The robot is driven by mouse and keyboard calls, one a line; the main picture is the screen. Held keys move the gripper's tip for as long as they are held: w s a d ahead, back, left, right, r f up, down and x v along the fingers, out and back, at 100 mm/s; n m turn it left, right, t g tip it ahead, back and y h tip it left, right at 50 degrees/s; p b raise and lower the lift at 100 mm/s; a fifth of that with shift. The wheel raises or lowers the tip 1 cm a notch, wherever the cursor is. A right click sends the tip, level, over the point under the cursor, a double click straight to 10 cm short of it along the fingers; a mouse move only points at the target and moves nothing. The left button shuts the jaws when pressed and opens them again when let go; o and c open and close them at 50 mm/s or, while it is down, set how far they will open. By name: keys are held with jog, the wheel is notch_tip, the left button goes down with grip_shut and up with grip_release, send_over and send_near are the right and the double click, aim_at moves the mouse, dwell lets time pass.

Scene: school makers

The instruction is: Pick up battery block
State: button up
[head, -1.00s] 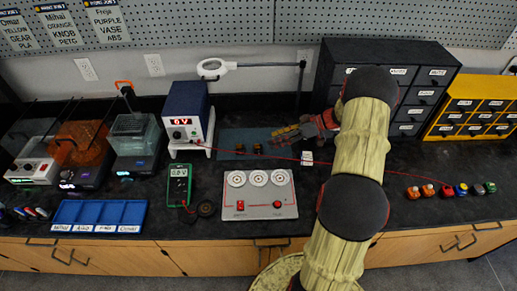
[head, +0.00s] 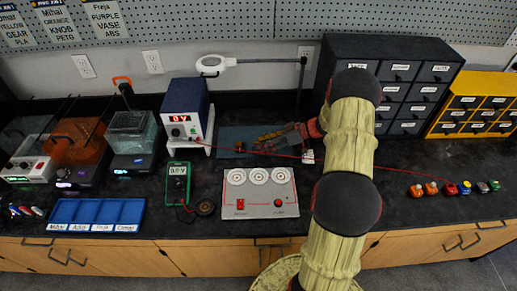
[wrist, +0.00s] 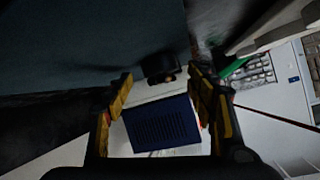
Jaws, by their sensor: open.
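A small dark block (wrist: 160,68) with an orange-brown spot shows in the wrist view on the blue-grey mat (wrist: 75,40), between and beyond my fingertips. It may be the battery block; I cannot read any label. In the head view, a small dark block (head: 240,146) sits on the mat (head: 228,137), just left of my fingers. My gripper (head: 262,142) reaches left over the mat with its yellow fingers apart; in the wrist view my gripper (wrist: 161,80) is open and empty. My fingers hide part of the mat in the head view.
A magnifier lamp (head: 211,65) arches behind. A grey panel with dials (head: 260,205) lies in front, with a red wire (head: 350,168) crossing the counter. Dark drawers (head: 395,60) stand behind my arm.

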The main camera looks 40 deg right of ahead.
jog(key=shift+r, duration=0.1)
jog(key=c, duration=1.3)
